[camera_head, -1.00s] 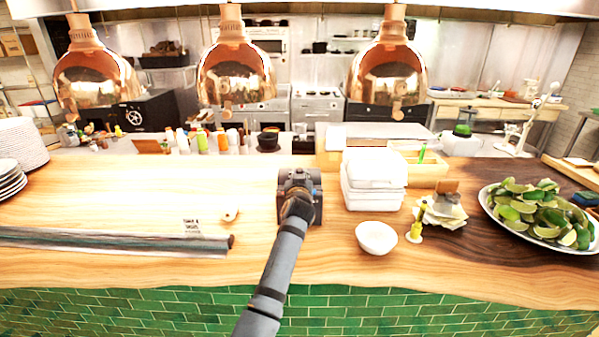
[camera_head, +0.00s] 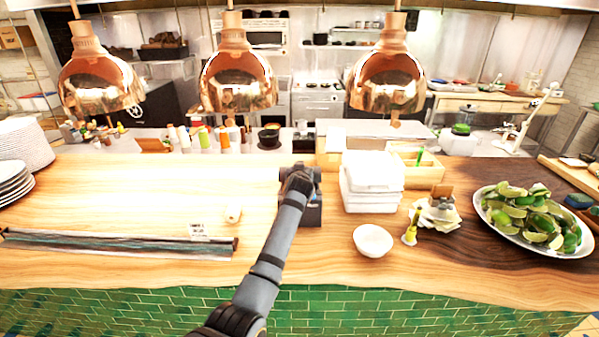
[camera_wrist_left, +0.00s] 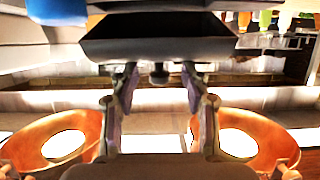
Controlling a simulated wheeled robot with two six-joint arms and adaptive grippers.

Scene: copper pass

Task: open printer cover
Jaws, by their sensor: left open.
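The small dark printer (camera_head: 314,216) stands on the wooden counter, left of the white box stack. My left gripper (camera_head: 300,180) is over its top and hides much of it, so I cannot tell how far its cover is raised. In the left wrist view, the open fingers (camera_wrist_left: 159,82) are spread apart, with nothing clearly clamped between them. A dark, tray-shaped piece (camera_wrist_left: 157,50) lies just past the fingertips. It looks like part of the printer, but I cannot tell whether they touch. My right gripper is not in view.
White boxes (camera_head: 372,182) and a white bowl (camera_head: 373,241) stand close on the right. A long roll box (camera_head: 120,246) lies at the left. Copper lamps (camera_head: 238,80) hang above the counter's far side. Bare wood (camera_head: 150,190) lies left of the printer.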

